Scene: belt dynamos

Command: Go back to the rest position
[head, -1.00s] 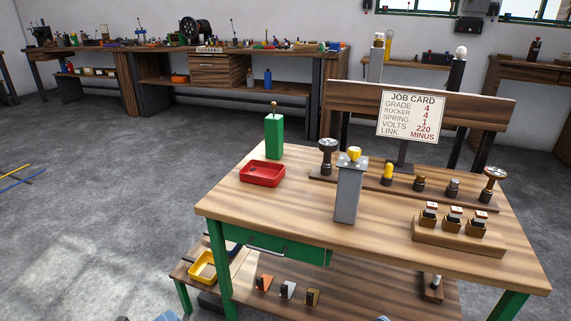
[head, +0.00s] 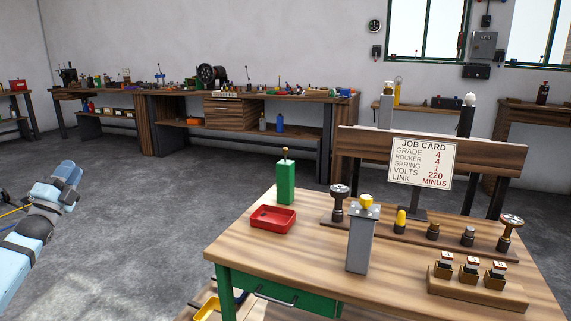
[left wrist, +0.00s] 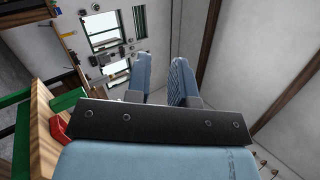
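My left arm, light blue, comes in from the left edge of the head view. Its gripper (head: 67,180) is raised over open floor, well left of the workbench (head: 240,240), and touches nothing. In the left wrist view the two blue fingers of the left gripper (left wrist: 160,80) stand apart with an empty gap between them. My right gripper is not in either view.
The workbench holds a red tray (head: 272,228), a green post (head: 286,183), a grey post with a yellow top (head: 361,240), a job card (head: 424,162) and several small parts. Free floor (head: 140,220) lies left of it.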

